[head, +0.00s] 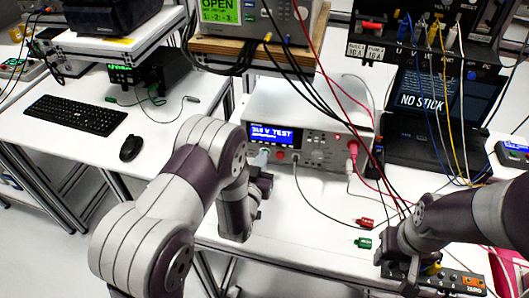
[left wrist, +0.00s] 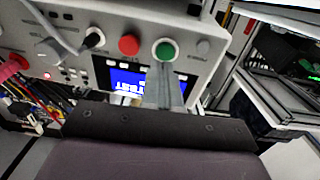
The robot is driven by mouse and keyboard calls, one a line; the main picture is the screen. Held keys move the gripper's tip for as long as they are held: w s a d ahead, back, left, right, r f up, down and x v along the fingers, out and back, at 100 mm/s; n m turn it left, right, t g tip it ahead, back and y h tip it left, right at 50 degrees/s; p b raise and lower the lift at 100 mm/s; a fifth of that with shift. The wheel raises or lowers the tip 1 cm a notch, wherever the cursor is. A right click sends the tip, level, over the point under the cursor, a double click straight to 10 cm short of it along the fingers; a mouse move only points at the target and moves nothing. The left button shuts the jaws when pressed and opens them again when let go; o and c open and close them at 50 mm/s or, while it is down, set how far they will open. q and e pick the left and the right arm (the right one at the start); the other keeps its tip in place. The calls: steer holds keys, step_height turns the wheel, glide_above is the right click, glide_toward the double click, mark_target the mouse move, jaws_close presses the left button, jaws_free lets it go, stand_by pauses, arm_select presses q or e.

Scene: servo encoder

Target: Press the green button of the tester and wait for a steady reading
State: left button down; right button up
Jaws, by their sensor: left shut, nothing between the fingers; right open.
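The tester (head: 340,125) is a white box on the middle bench with a lit blue display (head: 272,133), whose text appears to end in "V TEST". In the left wrist view its front is upside down, with the green button (left wrist: 165,50) beside a red button (left wrist: 129,45). My left gripper (head: 262,157) is shut and empty, in front of the tester's left side. Its fingertips (left wrist: 163,68) are at the lower edge of the green button; I cannot tell whether they touch it. My right gripper (head: 432,267) is at the lower right over a dark panel, its fingers mostly hidden.
Red and green clips (head: 364,222) lie on the bench right of my left gripper. Cables hang in front of the tester's right side. A laptop (head: 425,115) reading "NO STICK" stands at the right. A keyboard (head: 76,115) and mouse (head: 131,148) lie on the left bench.

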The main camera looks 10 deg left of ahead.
arm_select(q)
steer(key=shift+s, duration=0.35)
steer(key=s+r+p, duration=0.1)
steer(key=s, duration=0.6)
steer(key=shift+s+d, duration=0.15)
steer(key=shift+s, duration=0.05)
stand_by(0.4)
steer(key=s+a+r+g, duration=0.2)
steer(key=s+g, duration=0.4)
steer(key=g, duration=0.2)
steer(key=s+a+r+g+y+p, duration=0.1)
steer(key=s+a+r+g, duration=0.1)
steer(key=s+g, duration=0.5)
steer(key=shift+s+a+g+p, duration=0.25)
steer(key=shift+s+g+p, duration=0.05)
steer(key=shift+g, duration=0.3)
